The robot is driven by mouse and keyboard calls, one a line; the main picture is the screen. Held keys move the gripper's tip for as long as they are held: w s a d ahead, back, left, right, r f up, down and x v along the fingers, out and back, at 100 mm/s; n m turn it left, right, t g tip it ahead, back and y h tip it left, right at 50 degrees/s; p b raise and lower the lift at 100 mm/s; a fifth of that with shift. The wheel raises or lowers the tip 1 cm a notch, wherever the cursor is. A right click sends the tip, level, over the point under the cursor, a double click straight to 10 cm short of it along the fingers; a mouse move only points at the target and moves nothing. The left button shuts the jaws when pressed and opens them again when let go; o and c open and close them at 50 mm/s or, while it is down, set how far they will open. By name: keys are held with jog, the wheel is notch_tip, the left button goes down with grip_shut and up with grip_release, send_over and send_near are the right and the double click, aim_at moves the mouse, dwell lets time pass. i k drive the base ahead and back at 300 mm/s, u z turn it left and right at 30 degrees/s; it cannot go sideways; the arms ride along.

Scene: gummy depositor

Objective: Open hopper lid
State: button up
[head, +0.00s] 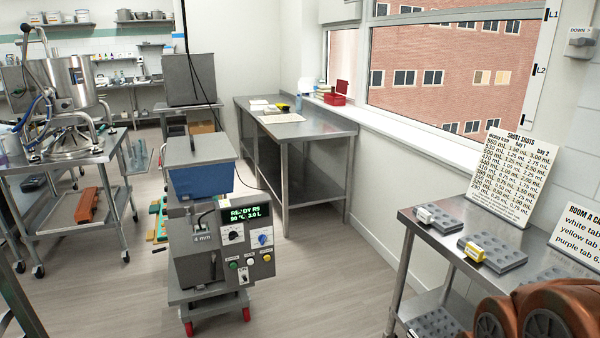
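The depositor (197,258) stands on a low cart with red wheels near the middle of the head view. Its blue hopper (203,182) sits on top of the grey body. A flat grey lid (197,151) covers the hopper and looks shut. The front panel (245,239) has a green-lit display, knobs and buttons. My gripper is not in view. Orange-brown rounded parts at the bottom right look like my own arm.
A steel bench (320,131) stands behind, along the window wall. A steel table (440,240) with grey moulds and a sign (502,175) is at right. A wheeled cart (62,167) with equipment is at left. Dark cables hang behind the depositor. Floor before it is clear.

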aim_at(206, 148)
jog(key=i, duration=1.9)
jog(key=u, duration=0.8)
jog(key=i, duration=1.3)
jog(key=u, duration=1.75)
jog(key=i, duration=0.75)
jog(key=u, duration=0.4)
